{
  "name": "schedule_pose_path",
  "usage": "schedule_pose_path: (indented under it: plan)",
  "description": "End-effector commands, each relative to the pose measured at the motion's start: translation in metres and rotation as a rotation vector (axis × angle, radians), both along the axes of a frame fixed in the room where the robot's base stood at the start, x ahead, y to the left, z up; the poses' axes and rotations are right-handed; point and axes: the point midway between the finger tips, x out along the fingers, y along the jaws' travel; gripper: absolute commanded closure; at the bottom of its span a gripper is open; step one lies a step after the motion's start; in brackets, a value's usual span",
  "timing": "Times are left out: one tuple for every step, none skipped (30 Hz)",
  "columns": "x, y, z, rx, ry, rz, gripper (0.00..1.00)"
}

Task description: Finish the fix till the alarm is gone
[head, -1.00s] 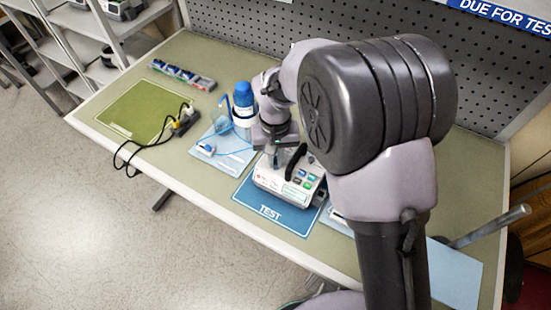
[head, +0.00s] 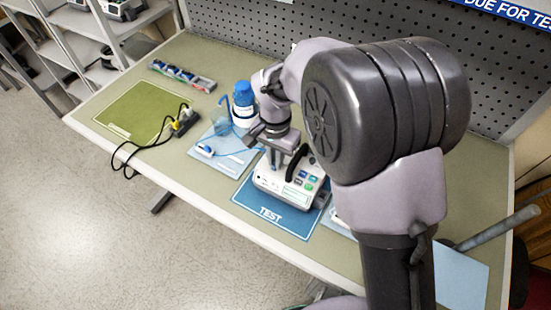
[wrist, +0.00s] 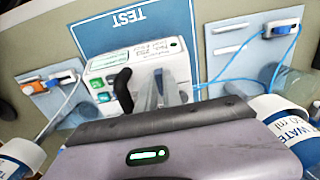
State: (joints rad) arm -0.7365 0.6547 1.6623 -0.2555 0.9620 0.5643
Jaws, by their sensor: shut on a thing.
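A white infusion pump (head: 285,187) with a black handle, green buttons and a small text panel sits on the blue TEST mat (head: 262,222). The pump (wrist: 160,62) also shows at the top middle of the wrist view, its panel text too small to read. My gripper (head: 279,162) is over the pump's far left part, beside the black handle. In the wrist view my gripper's fingers (wrist: 162,90) reach down close together at the pump, shut on a part of it. The gripped part is largely hidden by the fingers and the gripper body.
A tray of coloured items (head: 182,76) is at the back left.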

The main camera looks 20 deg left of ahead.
Motion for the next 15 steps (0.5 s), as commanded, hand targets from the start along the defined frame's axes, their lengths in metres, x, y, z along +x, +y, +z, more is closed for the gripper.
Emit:
schedule_pose_path:
  plan:
    - [0.0002,0.0002,0.0003,0.001,-0.001,-0.006,1.0]
    - [0.0001,0.0002,0.0003,0.001,-0.001,-0.009,1.0]
    - [0.0001,0.0002,0.0004,0.001,-0.001,-0.012,1.0]
    - [0.0001,0.0002,0.0004,0.001,-0.001,-0.013,1.0]
    - [0.0001,0.0002,0.0004,0.001,0.0,-0.014,1.0]
    - [0.0001,0.0002,0.0004,0.001,0.0,-0.015,1.0]
    - [0.0001,0.0002,0.0004,0.001,0.0,-0.016,1.0]
    - [0.0001,0.0002,0.0005,0.001,0.0,-0.016,1.0]
    - [0.0001,0.0002,0.0005,0.001,0.0,-0.016,1.0]
    - [0.0001,0.0002,0.0005,0.001,0.0,-0.016,1.0]
    - [0.0001,0.0002,0.0005,0.001,0.0,-0.016,1.0]
    - [0.0001,0.0002,0.0004,0.0,0.0,-0.016,1.0]
    - [0.0001,0.0002,0.0004,0.0,0.0,-0.016,1.0]
    - [0.0,0.0002,0.0004,0.0,0.0,-0.016,1.0]
    - [0.0,0.0002,0.0004,0.001,0.0,-0.016,0.88]
